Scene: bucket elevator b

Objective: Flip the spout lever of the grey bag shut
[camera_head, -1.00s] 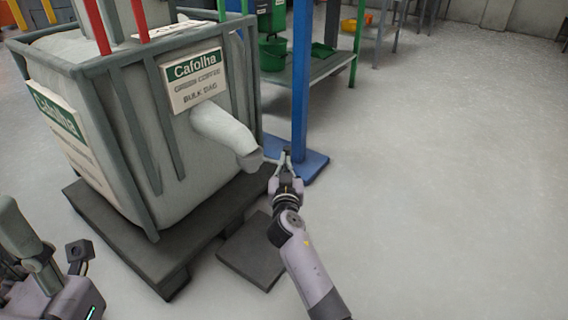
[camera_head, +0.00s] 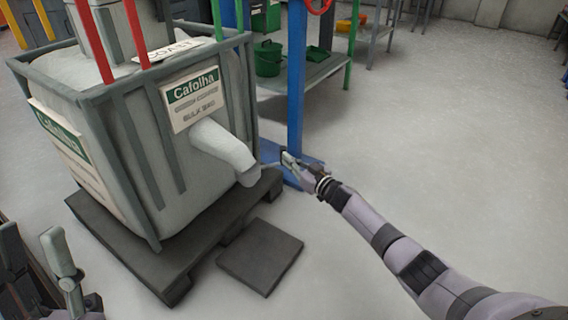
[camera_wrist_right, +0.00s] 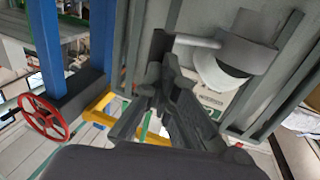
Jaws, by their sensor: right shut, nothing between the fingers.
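The grey bag (camera_head: 95,165) stands in a grey frame at the left in the head view. Its pale spout (camera_head: 224,145) slants down to the right. In the right wrist view the spout mouth has a grey collar (camera_wrist_right: 238,52), and a light grey lever bar (camera_wrist_right: 196,41) sticks out from it to the left. My right gripper (camera_head: 286,158) is just right of the spout mouth, shut and empty. In the wrist view its fingers (camera_wrist_right: 166,66) are close below the lever's left end; contact cannot be told. Parts of my left arm show at the lower left, without a clear gripper.
A blue post (camera_head: 297,80) with a blue foot stands behind my right gripper. The bag's frame rests on a dark pallet (camera_head: 135,250), and a dark flat plate (camera_head: 261,256) lies in front. A red handwheel (camera_wrist_right: 44,117) shows in the wrist view. The floor at the right is clear.

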